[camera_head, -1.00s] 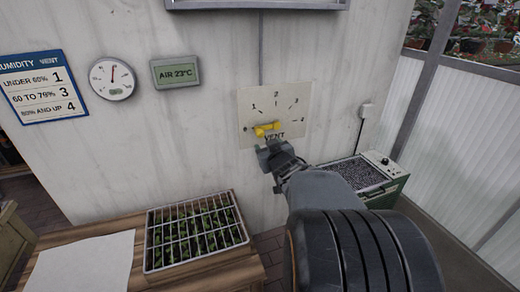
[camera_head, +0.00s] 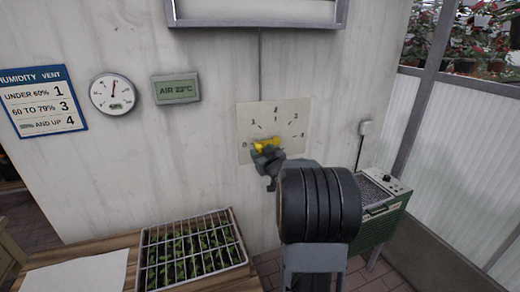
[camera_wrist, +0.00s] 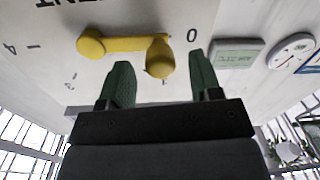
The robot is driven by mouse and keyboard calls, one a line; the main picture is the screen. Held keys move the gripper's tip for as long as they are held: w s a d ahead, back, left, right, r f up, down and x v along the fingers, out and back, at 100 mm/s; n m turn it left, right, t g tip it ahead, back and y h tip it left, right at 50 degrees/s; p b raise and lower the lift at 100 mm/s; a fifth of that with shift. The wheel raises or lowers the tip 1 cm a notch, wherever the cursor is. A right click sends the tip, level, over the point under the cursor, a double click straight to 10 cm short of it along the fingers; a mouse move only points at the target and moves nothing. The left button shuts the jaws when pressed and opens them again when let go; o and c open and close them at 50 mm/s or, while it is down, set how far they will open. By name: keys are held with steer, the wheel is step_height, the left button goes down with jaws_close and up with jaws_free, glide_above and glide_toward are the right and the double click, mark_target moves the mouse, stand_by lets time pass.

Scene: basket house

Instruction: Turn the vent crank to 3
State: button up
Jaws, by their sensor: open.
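The yellow vent crank (camera_head: 266,145) is on a pale dial plate (camera_head: 290,120) on the wall, numbered 0 at the left round to 4 at the right. Its arm points left, towards the 0. In the wrist view, which is turned over, the crank's hub (camera_wrist: 91,44) is at the left and its knob (camera_wrist: 160,60) stands out beside the 0. My gripper (camera_head: 265,160) is at the crank, open, with the knob between its two fingertips in the wrist view. Whether a finger touches the knob I cannot tell. My gripper hides the VENT lettering in the head view.
A humidity sign (camera_head: 42,102) pairs 60 to 79% with 3. A round gauge (camera_head: 112,94) and an AIR 23°C display (camera_head: 176,89) hang left of the dial. A caged seedling tray (camera_head: 193,250) stands below left; a green heater (camera_head: 380,215) stands right.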

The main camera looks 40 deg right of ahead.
steer(key=shift+x, duration=1.35)
steer(key=shift+c, duration=0.3)
jaws_close()
